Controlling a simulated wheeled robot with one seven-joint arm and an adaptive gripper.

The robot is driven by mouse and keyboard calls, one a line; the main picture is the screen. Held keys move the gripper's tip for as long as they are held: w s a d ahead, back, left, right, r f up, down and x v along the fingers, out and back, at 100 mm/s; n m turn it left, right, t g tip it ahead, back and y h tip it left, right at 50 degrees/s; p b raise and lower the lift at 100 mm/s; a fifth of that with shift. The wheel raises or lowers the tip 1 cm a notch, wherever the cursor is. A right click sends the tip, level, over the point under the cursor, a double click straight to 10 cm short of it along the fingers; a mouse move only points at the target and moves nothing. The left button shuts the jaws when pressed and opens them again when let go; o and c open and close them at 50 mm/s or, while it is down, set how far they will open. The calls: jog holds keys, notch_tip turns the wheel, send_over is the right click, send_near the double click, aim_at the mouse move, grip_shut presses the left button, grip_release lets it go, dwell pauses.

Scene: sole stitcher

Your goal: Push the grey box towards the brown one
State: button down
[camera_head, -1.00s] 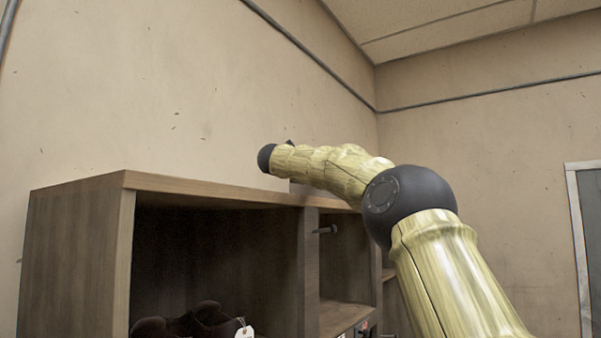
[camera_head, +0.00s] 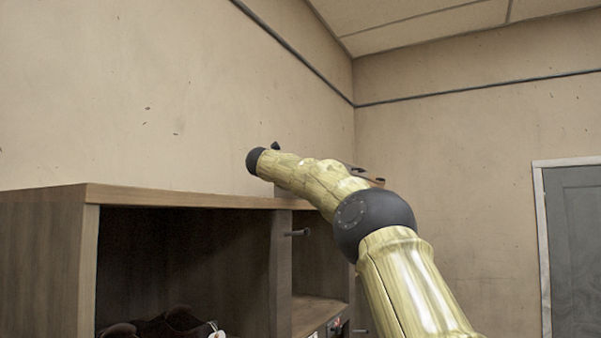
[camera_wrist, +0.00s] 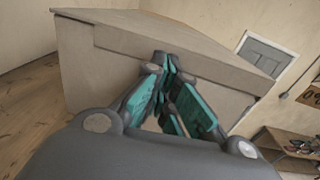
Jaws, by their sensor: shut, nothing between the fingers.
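A large grey-beige box (camera_wrist: 85,65) with a lid fills much of the wrist view, standing on a wooden surface. My gripper (camera_wrist: 165,62) has teal-padded fingers, closed together with nothing between them. The fingertips overlap the near face of this box just below the lid edge; I cannot tell whether they touch it. No brown box can be made out for certain. In the head view a small brown and dark piece (camera_head: 370,178) shows behind my arm, too small and hidden to name. My gripper is not clearly seen there.
A wooden shelf unit (camera_head: 88,193) stands against the wall, with dark shoes (camera_head: 165,325) inside. A grey door (camera_head: 575,240) is at the right. The wrist view also shows a low shelf with small items (camera_wrist: 295,147) at lower right.

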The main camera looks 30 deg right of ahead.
jog(key=v, duration=1.2)
